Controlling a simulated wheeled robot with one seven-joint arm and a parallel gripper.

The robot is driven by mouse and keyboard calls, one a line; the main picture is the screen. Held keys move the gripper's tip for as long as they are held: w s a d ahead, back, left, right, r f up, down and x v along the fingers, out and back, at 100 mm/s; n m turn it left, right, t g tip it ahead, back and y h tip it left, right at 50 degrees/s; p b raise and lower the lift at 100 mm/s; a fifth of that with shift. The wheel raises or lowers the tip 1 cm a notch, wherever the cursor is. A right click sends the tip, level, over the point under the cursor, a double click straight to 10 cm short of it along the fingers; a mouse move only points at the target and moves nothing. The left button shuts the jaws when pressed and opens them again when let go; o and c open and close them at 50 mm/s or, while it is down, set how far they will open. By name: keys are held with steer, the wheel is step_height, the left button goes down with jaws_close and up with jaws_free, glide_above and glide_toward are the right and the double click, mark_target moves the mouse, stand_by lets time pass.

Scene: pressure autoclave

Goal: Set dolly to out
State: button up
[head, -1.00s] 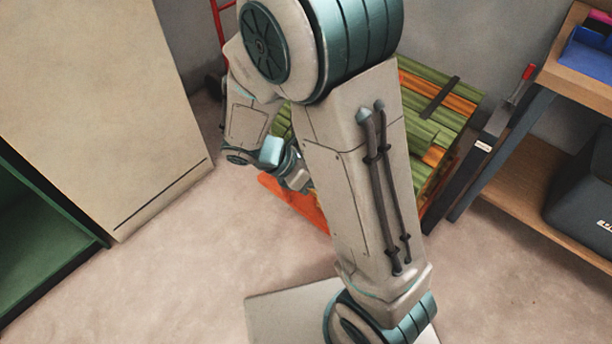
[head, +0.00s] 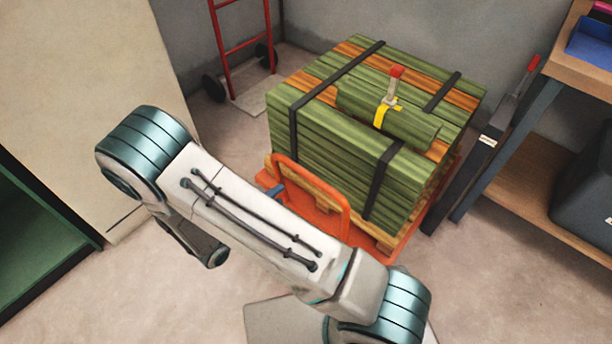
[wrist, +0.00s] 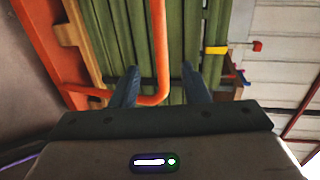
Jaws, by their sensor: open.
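The orange dolly (head: 382,238) stands under a strapped stack of green and orange boards (head: 335,150) in the head view. Its looped handle (head: 318,183) rises at the near left side of the load. In the wrist view, my gripper (wrist: 162,82) is open and empty, with its two dark fingers pointing toward the boards. The orange handle (wrist: 160,50) runs between the fingers there and bends near their bases; I cannot tell whether it touches them. In the head view, my arm hides most of the gripper; a small blue part shows beside the handle.
A red hand truck (head: 243,60) stands against the back wall. A wooden bench (head: 545,205) is close on the right, and a pale cabinet (head: 75,75) is at left. Floor is clear at front left.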

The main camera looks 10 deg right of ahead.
mark_target(305, 175)
steer(key=shift+b+x, duration=2)
steer(key=shift+x, duration=4.5)
steer(key=shift+a, duration=0.1)
jaws_close()
